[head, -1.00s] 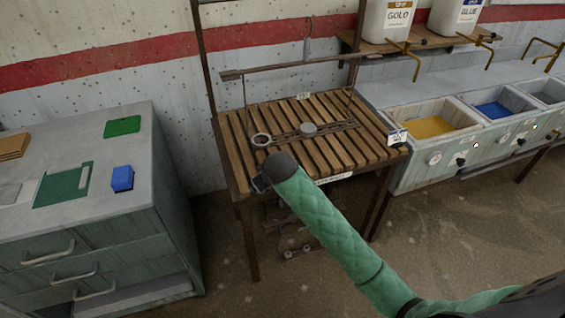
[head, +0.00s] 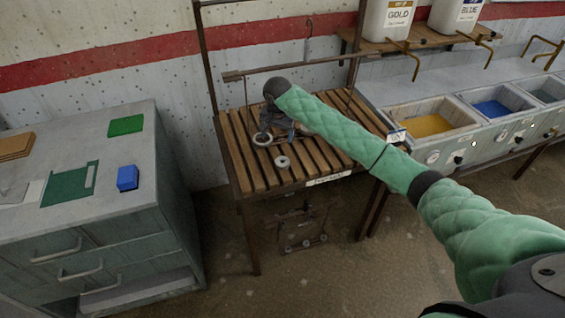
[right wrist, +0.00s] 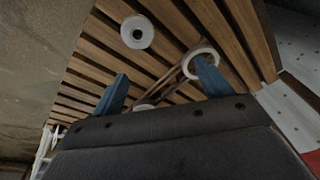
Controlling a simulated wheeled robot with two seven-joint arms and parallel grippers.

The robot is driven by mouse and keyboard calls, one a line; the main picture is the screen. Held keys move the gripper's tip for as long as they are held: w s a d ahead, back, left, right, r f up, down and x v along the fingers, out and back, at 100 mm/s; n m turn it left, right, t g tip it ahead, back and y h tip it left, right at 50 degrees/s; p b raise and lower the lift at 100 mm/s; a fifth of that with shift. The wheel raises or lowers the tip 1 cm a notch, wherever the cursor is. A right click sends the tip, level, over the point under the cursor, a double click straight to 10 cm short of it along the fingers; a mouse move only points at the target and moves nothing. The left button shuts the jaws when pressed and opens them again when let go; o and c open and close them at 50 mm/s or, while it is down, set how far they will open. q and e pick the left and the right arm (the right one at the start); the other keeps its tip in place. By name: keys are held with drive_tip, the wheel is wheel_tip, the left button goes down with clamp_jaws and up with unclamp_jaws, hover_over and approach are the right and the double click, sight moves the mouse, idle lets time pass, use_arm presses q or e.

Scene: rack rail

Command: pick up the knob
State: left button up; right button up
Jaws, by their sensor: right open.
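The knob (head: 283,162), a small pale disc with a dark centre, lies on the slatted wooden table near its front edge. In the right wrist view the knob (right wrist: 138,32) is at the top, beyond my fingertips and apart from them. My right gripper (head: 278,130) is open over the slats, behind the knob in the head view. In the right wrist view the blue fingers of the right gripper (right wrist: 161,83) are spread, with nothing held. A rail (right wrist: 178,74) with a ring (right wrist: 200,62) at one end lies below the fingers. My left gripper is not in view.
The ring (head: 262,139) is left of the knob. A metal frame (head: 290,68) rises behind the table. A grey cabinet (head: 90,215) with a blue block (head: 127,177) stands left. Bins of yellow (head: 428,125) and blue stand right.

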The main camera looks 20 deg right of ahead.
sight(283, 158)
drive_tip(key=f+m, duration=0.1)
drive_tip(key=s+m+g, duration=0.1)
drive_tip(key=m, duration=0.1)
drive_tip(key=shift+d+f+m, duration=0.3)
drive_tip(key=shift+d+f, duration=0.1)
drive_tip(key=shift+s+f+m+g, duration=0.2)
drive_tip(key=shift+f+m+g, duration=0.1)
drive_tip(key=shift+m, duration=0.5)
drive_tip(key=shift+s+f+m+p, duration=0.15)
drive_tip(key=shift+f+m+p, duration=0.15)
drive_tip(key=shift+f+m, duration=0.35)
drive_tip(key=shift+s+f+m+p, duration=0.15)
drive_tip(key=shift+f+m+p, duration=0.1)
drive_tip(key=shift+f+m, duration=0.35)
drive_tip(key=f+p, duration=0.1)
drive_tip(key=f, duration=0.2)
drive_tip(key=f+p, duration=0.1)
drive_tip(key=shift+s+d+f+p, duration=0.15)
drive_tip(key=shift+s+p, duration=0.15)
drive_tip(key=shift+f, duration=0.6)
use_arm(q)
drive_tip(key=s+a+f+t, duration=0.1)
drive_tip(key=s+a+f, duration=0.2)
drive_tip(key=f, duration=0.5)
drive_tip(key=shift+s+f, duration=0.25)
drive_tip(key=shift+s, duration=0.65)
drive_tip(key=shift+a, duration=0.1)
use_arm(e)
drive_tip(key=shift+c, duration=0.5)
drive_tip(key=c, duration=1)
